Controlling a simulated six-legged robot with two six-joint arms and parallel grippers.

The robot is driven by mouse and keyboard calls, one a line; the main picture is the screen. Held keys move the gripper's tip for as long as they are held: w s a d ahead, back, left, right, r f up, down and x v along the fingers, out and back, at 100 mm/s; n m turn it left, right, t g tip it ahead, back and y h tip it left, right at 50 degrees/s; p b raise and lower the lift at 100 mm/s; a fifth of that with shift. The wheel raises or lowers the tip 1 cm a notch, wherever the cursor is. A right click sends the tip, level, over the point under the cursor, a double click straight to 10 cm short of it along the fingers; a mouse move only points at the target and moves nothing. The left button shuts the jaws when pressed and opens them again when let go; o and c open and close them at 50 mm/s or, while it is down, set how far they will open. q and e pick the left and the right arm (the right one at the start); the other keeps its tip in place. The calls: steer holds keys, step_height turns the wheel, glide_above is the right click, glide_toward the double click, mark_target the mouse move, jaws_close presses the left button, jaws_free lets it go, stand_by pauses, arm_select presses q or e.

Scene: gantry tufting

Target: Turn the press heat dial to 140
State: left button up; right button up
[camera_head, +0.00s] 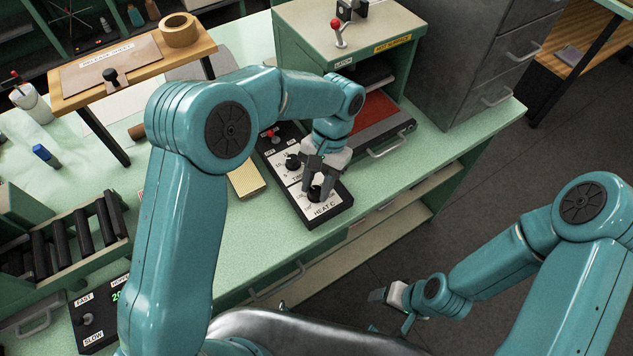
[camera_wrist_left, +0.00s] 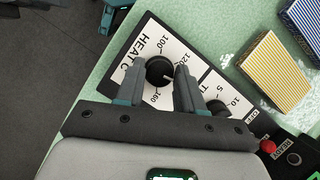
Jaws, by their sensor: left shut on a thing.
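The black heat dial (camera_wrist_left: 159,71) sits on a white plate marked HEAT C on the control box (camera_head: 342,212). In the left wrist view, 100, 120 and 160 show around it. Its white mark points right and slightly down, between 120 and 160; a finger hides that part of the scale. My left gripper (camera_head: 318,186) reaches down over the box, its fingers on either side of the dial and shut on it. My right gripper (camera_head: 394,306) hangs empty beyond the bench's front edge, its fingers apart.
A timer dial (camera_head: 293,161) and a red switch (camera_head: 271,134) share the control box. A yellow striped block (camera_head: 246,180) lies to its left. The green press (camera_head: 296,40) stands behind, with a red bed (camera_head: 376,112). The bench front right of the box is clear.

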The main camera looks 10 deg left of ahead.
arm_select(q)
steer(key=shift+d+m+t+y, duration=0.1)
steer(key=shift+m+t+y, duration=0.25)
steer(key=shift+m, duration=0.65)
steer(key=shift+r, duration=0.1)
steer(key=o, duration=1)
steer(key=shift+w+r, duration=0.1)
steer(key=shift+p+v, duration=0.4)
steer(key=shift+v, duration=7.6)
steer(key=shift+d, duration=0.1)
